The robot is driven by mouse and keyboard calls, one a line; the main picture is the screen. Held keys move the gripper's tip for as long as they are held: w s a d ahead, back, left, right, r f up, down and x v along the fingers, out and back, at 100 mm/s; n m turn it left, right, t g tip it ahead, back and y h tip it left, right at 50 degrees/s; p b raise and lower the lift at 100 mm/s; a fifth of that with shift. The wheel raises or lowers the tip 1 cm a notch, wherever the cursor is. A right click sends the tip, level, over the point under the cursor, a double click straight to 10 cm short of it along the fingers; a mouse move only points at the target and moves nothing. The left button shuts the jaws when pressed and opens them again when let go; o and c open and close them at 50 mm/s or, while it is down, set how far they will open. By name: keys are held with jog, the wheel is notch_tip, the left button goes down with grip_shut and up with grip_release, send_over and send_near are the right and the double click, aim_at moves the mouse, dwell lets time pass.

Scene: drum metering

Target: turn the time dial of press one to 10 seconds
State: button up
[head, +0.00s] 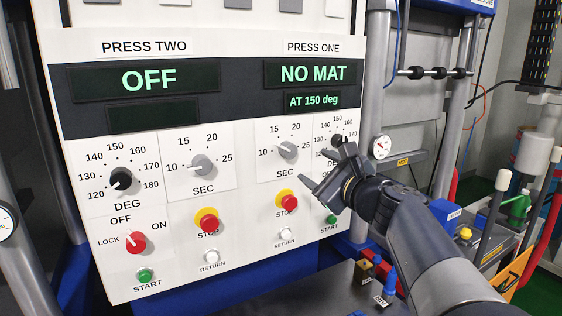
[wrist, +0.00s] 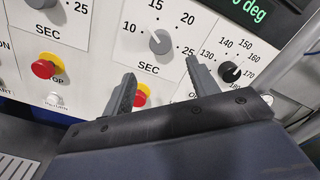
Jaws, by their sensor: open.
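The time dial of press one is a round grey knob (head: 287,150) on a white plate marked 10, 15, 20, 25 and SEC. It also shows whole in the wrist view (wrist: 161,42), at the upper middle. I cannot tell for sure which number its pointer marks. My gripper (head: 315,167) is open and empty, to the lower right of the dial in the head view. In the wrist view its two fingertips (wrist: 160,69) stand either side of the line to the dial, apart from the knob.
Press one's black degree dial (wrist: 229,71) is right of the time dial, partly hidden by my gripper in the head view. A red stop button (head: 287,201) on yellow and a white return button (head: 286,235) lie below. The display (head: 309,73) reads NO MAT.

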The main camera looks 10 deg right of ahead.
aim_at(291, 152)
jog(key=p+x, duration=0.2)
jog(key=x, duration=0.8)
jog(key=shift+w+a, duration=0.1)
jog(key=shift+w, duration=0.3)
jog(key=c, duration=1)
